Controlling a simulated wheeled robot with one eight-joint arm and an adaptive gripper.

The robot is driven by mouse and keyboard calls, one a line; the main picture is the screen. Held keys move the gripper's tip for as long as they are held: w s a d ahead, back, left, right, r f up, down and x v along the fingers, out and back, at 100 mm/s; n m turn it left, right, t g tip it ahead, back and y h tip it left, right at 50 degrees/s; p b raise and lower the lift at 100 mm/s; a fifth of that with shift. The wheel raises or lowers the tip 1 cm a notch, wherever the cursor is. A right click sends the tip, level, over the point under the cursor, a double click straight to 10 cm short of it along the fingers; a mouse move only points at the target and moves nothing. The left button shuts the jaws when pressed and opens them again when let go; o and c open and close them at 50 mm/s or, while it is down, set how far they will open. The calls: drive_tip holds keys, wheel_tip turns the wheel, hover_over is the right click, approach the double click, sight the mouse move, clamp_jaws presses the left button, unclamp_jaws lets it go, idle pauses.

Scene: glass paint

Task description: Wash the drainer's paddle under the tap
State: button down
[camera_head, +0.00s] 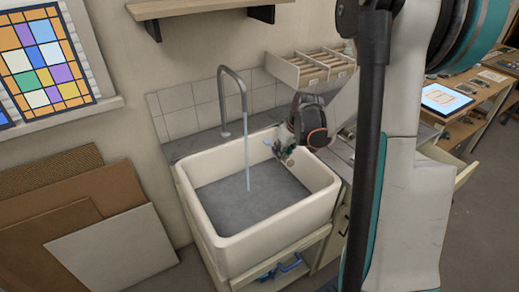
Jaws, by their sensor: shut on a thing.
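The tap (233,84) is a tall grey hooked spout behind the sink. A pale blue stream of water (247,155) falls from it into the white sink (262,235), which has a grey floor. My gripper (283,153) is over the sink's back right corner, to the right of the stream and apart from it. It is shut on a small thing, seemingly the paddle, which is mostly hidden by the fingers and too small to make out. No paddle shows clearly elsewhere.
A pale slotted rack (308,68) is behind my wrist, and a wooden shelf (190,8) is above. Boards (112,248) lean at the left. A worktop with a lit tablet (447,99) is at the right. The middle of the sink is clear.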

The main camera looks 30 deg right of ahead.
drive_tip(key=s+d+r+p, duration=0.2)
drive_tip(key=s+r, duration=0.2)
drive_tip(key=shift+s+d, duration=0.15)
drive_tip(key=shift+d, duration=0.1)
idle(0.3)
